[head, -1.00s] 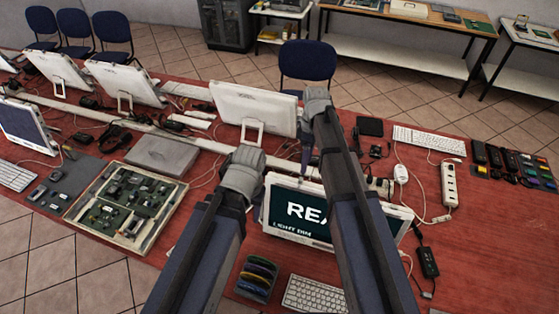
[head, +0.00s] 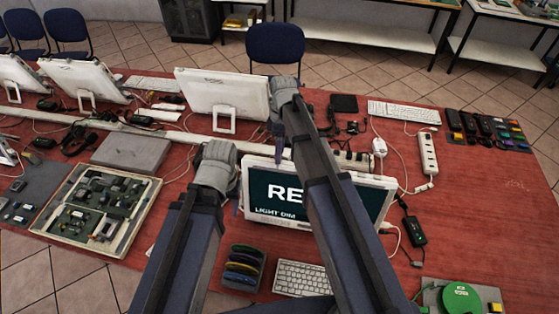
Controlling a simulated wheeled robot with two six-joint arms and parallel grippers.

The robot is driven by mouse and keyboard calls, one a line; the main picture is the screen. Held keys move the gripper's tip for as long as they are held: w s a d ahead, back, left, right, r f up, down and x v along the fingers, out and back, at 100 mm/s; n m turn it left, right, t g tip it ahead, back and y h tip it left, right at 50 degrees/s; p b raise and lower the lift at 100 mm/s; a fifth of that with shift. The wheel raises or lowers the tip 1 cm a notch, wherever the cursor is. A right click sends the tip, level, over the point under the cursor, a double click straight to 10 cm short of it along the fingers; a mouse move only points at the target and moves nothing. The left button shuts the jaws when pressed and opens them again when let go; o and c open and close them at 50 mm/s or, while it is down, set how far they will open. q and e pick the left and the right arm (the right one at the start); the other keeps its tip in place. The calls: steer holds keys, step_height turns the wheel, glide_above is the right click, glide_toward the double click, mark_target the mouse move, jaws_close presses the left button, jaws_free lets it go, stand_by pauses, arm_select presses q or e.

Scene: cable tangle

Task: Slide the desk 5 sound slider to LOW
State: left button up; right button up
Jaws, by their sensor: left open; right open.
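A white screen unit (head: 258,196) faces me in the middle of the red table. Its dark display reads "RE" and "LIGHT DIM"; my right arm covers the rest. I cannot make out any sound slider or desk number. My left gripper (head: 215,160) is at the screen's left edge, its fingers mostly hidden behind the wrist. My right gripper (head: 277,140) is above and behind the screen's top edge, fingers pointing down. Both are open, and I see nothing held in them.
A green round device (head: 461,299) is at the lower right. A power strip (head: 428,153), a black adapter (head: 415,233) and loose cables lie right of the screen. A keyboard (head: 301,278) and a rack of coloured discs (head: 242,267) are in front. The right tabletop has free room.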

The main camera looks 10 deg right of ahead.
steer(key=shift+b+x, duration=0.3)
steer(key=shift+x, duration=0.45)
steer(key=shift+r, duration=0.1)
jaws_close()
stand_by(0.8)
